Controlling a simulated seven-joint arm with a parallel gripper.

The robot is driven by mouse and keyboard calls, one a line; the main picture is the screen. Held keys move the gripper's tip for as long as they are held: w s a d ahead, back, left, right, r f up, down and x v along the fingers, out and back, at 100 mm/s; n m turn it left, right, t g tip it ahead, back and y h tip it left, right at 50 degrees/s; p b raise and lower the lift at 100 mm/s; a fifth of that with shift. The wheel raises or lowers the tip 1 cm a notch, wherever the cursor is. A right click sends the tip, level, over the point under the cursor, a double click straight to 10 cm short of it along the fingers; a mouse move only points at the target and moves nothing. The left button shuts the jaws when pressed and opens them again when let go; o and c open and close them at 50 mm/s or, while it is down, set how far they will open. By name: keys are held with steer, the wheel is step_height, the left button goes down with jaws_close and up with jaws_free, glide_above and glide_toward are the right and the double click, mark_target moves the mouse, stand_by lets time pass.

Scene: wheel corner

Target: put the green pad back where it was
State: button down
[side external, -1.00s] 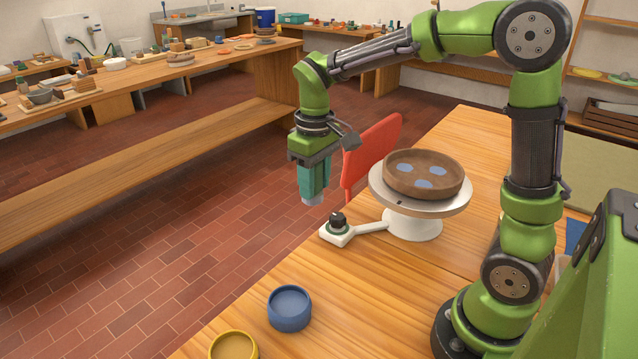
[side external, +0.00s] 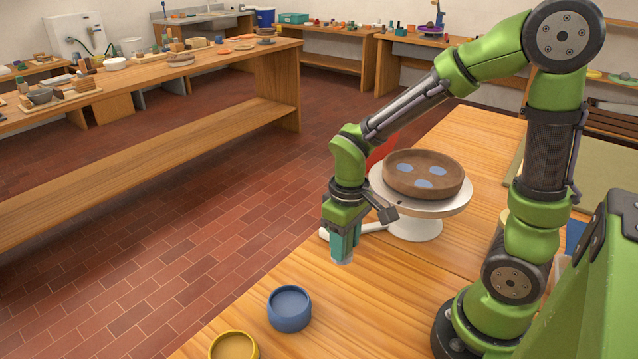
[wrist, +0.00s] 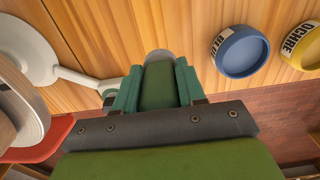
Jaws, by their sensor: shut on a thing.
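My gripper (side external: 345,245) has teal fingers and points down over the front part of the wooden table, left of the wheel. In the wrist view my gripper (wrist: 157,88) is shut on a dark green piece, taken as the green pad (wrist: 157,92), with a rounded grey end (wrist: 159,56). In the side view only that pale grey end (side external: 343,261) shows below the fingers. The white wheel (side external: 413,222) carries a brown dish (side external: 425,182) with three blue spots inside. Whether the held piece touches the table is unclear.
A blue cup (side external: 289,309), labelled BLUE in the wrist view (wrist: 240,52), and a yellow cup labelled OCHRE (wrist: 303,46) stand near the table's front edge. The wheel's white arm (wrist: 80,78) reaches toward my gripper. A red panel (side external: 383,150) stands behind the wheel.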

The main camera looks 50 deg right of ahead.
steer(key=shift+f, duration=3.4)
steer(key=shift+f, duration=0.2)
steer(key=c, duration=0.7)
jaws_free()
steer(key=shift+o, duration=0.2)
step_height(320, 180, up, 12)
steer(key=shift+r, duration=0.2)
steer(key=s+a+r+m+t+y, duration=0.1)
steer(key=s+r+m+t+y, duration=0.1)
steer(key=s+r+m+t, duration=0.2)
step_height(320, 180, up, 6)
steer(key=t, duration=0.3)
steer(key=shift+s+a, duration=0.3)
steer(key=shift+s, duration=0.1)
